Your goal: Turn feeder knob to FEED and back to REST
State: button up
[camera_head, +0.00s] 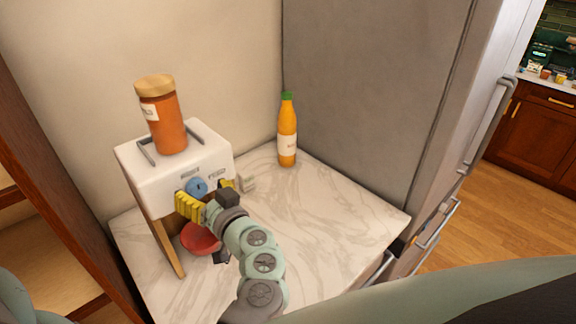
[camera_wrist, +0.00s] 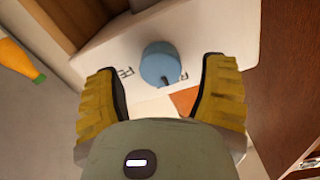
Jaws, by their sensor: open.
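The blue feeder knob (camera_head: 197,187) is on the front of the white feeder box (camera_head: 150,190), which stands on a wooden support. In the wrist view the round blue knob (camera_wrist: 160,63) has a dark pointer mark on its lower edge. Printed lettering flanks it, partly readable. My gripper (camera_head: 207,200) is open in front of the box. In the wrist view my gripper's yellow fingers (camera_wrist: 160,85) are spread to the left and right of the knob, with gaps on both sides. I see no contact with the knob.
An orange jar with a tan lid (camera_head: 163,118) stands on top of the feeder. A red bowl (camera_head: 200,239) sits below it on the marble counter (camera_head: 330,225). An orange bottle (camera_head: 287,135) stands at the back near a grey fridge (camera_head: 375,90). The counter's right side is clear.

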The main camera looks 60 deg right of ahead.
jog(key=shift+w+d, duration=0.1)
jog(key=shift+w, duration=0.55)
jog(key=shift+o, duration=0.2)
jog(key=shift+f, duration=0.1)
jog(key=c, duration=1.2)
jog(key=shift+s+m, duration=0.1)
jog(key=shift+m, duration=0.4)
jog(key=shift+c, duration=0.2)
jog(key=m+b, duration=0.2)
jog(key=shift+m, duration=0.4)
jog(key=m, duration=0.4)
jog(key=shift+m+b, duration=0.3)
jog(key=shift+b, duration=0.05)
jog(key=m+p, duration=0.1)
jog(key=m, duration=0.4)
jog(key=shift+m, duration=0.3)
jog(key=shift+m+p, duration=0.75)
jog(key=shift+m, duration=1.25)
jog(key=shift+f, duration=0.15)
